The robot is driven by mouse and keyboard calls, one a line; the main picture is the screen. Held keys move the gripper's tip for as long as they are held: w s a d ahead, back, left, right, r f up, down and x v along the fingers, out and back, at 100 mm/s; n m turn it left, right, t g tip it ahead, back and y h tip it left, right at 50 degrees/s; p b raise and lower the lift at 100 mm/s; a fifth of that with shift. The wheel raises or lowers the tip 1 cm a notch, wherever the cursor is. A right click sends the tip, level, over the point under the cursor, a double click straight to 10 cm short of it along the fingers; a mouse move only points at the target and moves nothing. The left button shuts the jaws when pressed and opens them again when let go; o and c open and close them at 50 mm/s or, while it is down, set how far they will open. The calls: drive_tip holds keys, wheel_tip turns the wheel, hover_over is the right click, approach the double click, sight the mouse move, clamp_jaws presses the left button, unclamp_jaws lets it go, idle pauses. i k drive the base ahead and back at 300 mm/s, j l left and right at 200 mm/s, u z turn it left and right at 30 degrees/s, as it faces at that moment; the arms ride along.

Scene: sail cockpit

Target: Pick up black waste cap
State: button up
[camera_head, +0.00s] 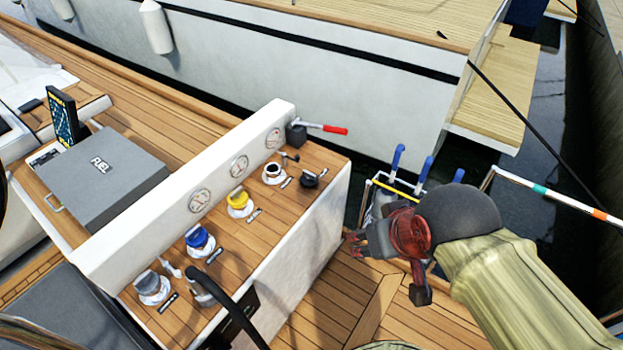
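A small black cap (309,180) lies on the wooden top of the console, near its right end. Just left of it is a white-ringed deck fitting (273,173) with a dark centre. Small labels lie beside the fittings, too small to read, so I cannot confirm which one says waste. My gripper (354,242), with dark grey and red parts, is to the right of the console and lower in the picture than the cap. It points left and is apart from the cap. Its fingers are small here, and I cannot tell whether they are open or shut. I see nothing held.
Yellow (239,201), blue (199,240) and grey (150,286) caps sit in a row along the console. A red-handled lever (320,128) stands at its far end. A grey FUEL box (103,178) is at left. Blue-handled items (397,159) stand behind my gripper.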

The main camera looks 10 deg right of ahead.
sight(305, 183)
drive_tip(key=i+l+u, duration=0.3)
drive_tip(key=i+l, duration=0.9)
drive_tip(key=i, duration=0.15)
